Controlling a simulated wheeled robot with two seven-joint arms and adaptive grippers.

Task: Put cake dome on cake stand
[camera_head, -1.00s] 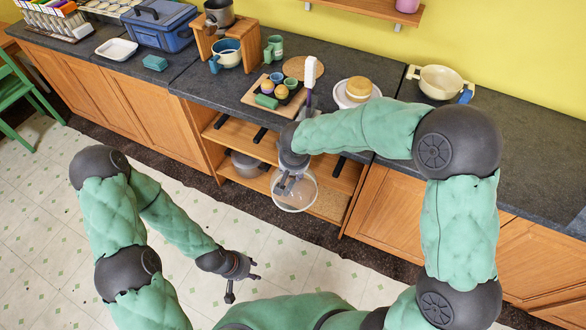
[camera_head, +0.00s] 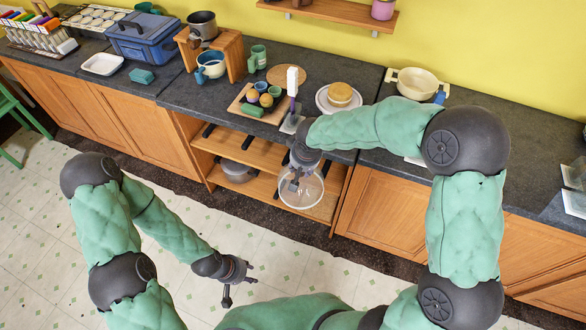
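The clear cake dome (camera_head: 301,190) hangs in front of the open shelves, below the counter edge. My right gripper (camera_head: 294,184) is at its top and appears shut on it; the fingertips are small and partly hidden by the wrist. The cake stand (camera_head: 323,104) is a white round plate on the counter, beyond my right forearm. A round tan cake (camera_head: 340,94) sits on it. My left gripper (camera_head: 236,294) hangs over the floor at the lower middle, away from everything, with its fingers apart and empty.
A wooden board (camera_head: 240,105) with cups stands left of the cake stand, with a white-handled spatula (camera_head: 292,82) between them. A cream pot (camera_head: 416,83) is to the right. A wooden wall shelf (camera_head: 335,11) overhangs the back. The counter edge lies between dome and stand.

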